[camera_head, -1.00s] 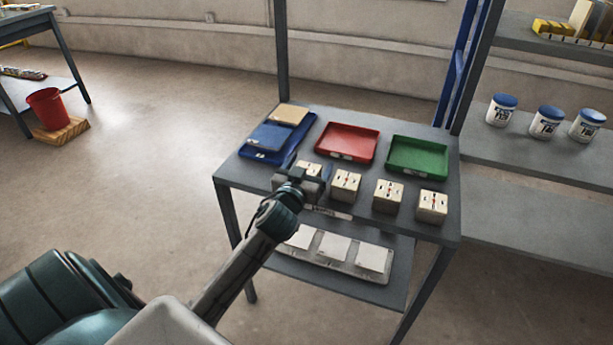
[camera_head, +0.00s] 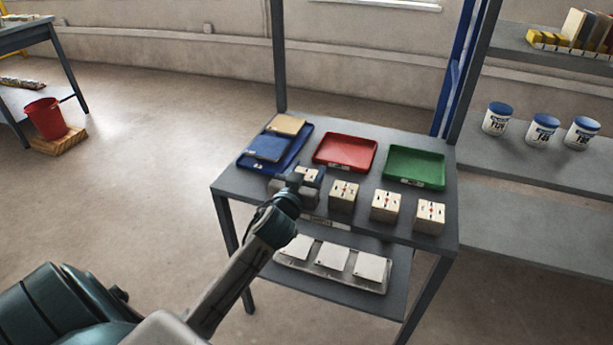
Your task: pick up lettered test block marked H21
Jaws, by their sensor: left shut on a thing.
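A row of pale, cube-shaped test blocks with small dark and red marks stands along the front of the grey table. My left gripper (camera_head: 302,184) is at the left end of the row, shut on the leftmost block (camera_head: 310,175), whose top shows between the fingers. Its lower part is hidden, so I cannot tell whether it touches the table. The other blocks are the second (camera_head: 343,194), the third (camera_head: 386,206) and the rightmost (camera_head: 430,216). The letters are too small to read, so I cannot tell which is H21. My right gripper is not in view.
Behind the row are a blue tray (camera_head: 297,150) holding flat pieces, a red tray (camera_head: 345,152) and a green tray (camera_head: 414,166). A lower shelf holds white tiles (camera_head: 332,256). Blue-lidded tubs (camera_head: 542,130) stand on a shelf at right.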

